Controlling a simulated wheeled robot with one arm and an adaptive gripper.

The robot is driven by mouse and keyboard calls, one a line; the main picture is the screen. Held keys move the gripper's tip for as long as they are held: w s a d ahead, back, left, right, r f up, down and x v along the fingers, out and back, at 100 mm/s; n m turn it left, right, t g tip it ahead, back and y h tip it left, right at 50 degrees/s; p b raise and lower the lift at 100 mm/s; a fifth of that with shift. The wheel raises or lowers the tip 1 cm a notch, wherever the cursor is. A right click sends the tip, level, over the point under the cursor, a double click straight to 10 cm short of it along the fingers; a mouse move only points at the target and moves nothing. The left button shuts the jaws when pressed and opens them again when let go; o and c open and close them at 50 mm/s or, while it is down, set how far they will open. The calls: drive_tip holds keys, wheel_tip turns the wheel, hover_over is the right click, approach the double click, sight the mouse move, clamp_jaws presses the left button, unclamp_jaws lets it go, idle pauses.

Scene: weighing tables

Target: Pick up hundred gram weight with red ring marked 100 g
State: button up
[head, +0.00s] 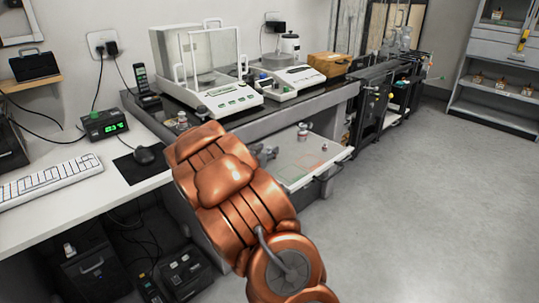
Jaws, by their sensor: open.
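A small silvery, knob-topped piece (303,131) stands on the white pulled-out shelf or drawer (300,178) below the balance bench. A similar small piece (183,119) stands on the bench's left end, just above my arm. Both are too small to read any marking or be sure of a red ring, so I cannot tell which is the 100 g weight. My copper arm fills the lower middle and hides part of the drawer. My gripper cannot be made out. A greyish metal shape (265,154) shows beside the arm over the drawer, and I cannot tell what it is.
A glass-walled balance (232,100) and a lower scale (296,79) stand on the dark bench, with a wooden box (329,64) behind. A white desk at left holds a keyboard (52,180) and mouse (144,156). The floor at right is clear.

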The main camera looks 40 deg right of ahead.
drive_tip(key=shift+x, duration=0.95)
clamp_jaws()
